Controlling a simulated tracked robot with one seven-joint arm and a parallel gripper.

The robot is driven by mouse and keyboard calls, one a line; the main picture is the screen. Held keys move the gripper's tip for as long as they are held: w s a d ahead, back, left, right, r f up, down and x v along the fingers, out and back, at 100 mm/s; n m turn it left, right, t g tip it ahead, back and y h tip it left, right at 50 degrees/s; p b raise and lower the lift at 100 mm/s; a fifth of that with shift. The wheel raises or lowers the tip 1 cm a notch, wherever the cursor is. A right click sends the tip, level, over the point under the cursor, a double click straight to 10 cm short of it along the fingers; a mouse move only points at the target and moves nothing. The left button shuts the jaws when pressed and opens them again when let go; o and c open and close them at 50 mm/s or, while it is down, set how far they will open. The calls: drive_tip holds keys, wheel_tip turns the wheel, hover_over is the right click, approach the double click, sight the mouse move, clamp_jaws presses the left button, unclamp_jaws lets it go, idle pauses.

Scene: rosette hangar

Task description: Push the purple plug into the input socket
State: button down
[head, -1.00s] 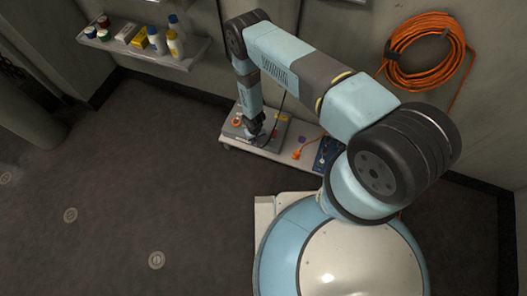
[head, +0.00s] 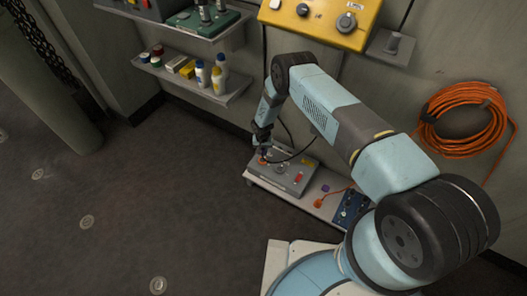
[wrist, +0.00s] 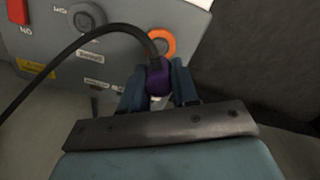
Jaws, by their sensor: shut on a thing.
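The purple plug (wrist: 160,78) is between the two fingers of my gripper (wrist: 159,88) in the wrist view, and the gripper is shut on it. A black cable runs from the plug up and off to the left. Just beyond the plug is a socket with an orange ring (wrist: 168,37) on a grey box (wrist: 115,50). The plug overlaps the ring's lower edge; I cannot tell whether they touch. The head view shows my gripper (head: 262,138) over the left end of the grey box (head: 292,182), close to the orange ring. The socket's label is not readable.
The grey box has another round socket (wrist: 87,18) and a red switch (wrist: 17,11). It stands on a low pale shelf with a blue panel (head: 352,207) at the right. A wall shelf with bottles (head: 217,80) and a yellow unit (head: 320,20) are above.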

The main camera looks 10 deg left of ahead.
sight(263, 159)
drive_tip(key=shift+f, duration=2.1)
drive_tip(key=shift+f, duration=0.4)
idle(0.9)
drive_tip(key=c, duration=0.8)
unclamp_jaws()
drive_tip(key=shift+r, duration=0.1)
wheel_tip(263, 159, up, 14)
drive_tip(key=shift+f, duration=0.25)
